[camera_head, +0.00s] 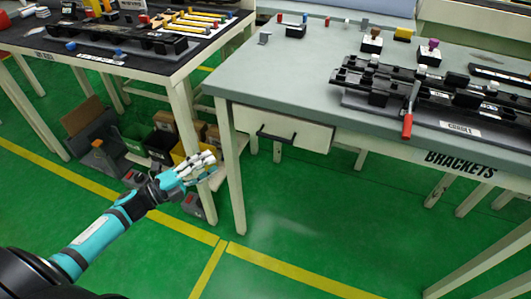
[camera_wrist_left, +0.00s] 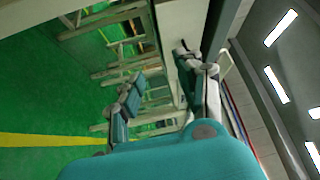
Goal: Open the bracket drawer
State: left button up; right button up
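The bracket drawer (camera_head: 300,132) is a cream front under the grey worktable (camera_head: 262,78), at the table's left end. It looks shut. Its black bar handle (camera_head: 277,137) runs across the front. My left gripper (camera_head: 205,164) is to the left of the drawer and lower in the picture, apart from the handle, near the table's left front leg. In the left wrist view its two fingers (camera_wrist_left: 160,66) are spread with nothing between them. The handle cannot be made out clearly there. My right gripper is in neither view.
The "BRACKETS" label (camera_head: 460,164) is on the table's front edge, right of the drawer. A black fixture with a red-handled lever (camera_head: 407,126) stands on top. A dark-topped table (camera_head: 150,60) is at left, with bins (camera_head: 160,145) below. Green floor in front is clear.

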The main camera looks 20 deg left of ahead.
aim_at(274, 136)
pick_arm(q)
jog(key=s+d+r+m+g+h, duration=0.1)
jog(key=d+r+m+g+h, duration=0.15)
jog(key=r+m, duration=0.2)
jog(key=shift+t+h, duration=0.25)
jog(key=shift+h, duration=0.1)
jog(key=x, duration=1.7)
jog(key=shift+s+d+f, duration=0.15)
jog(key=shift+d+f, duration=0.1)
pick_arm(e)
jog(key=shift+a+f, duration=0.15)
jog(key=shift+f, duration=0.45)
pick_arm(q)
grip_shut()
jog(key=shift+f, duration=0.1)
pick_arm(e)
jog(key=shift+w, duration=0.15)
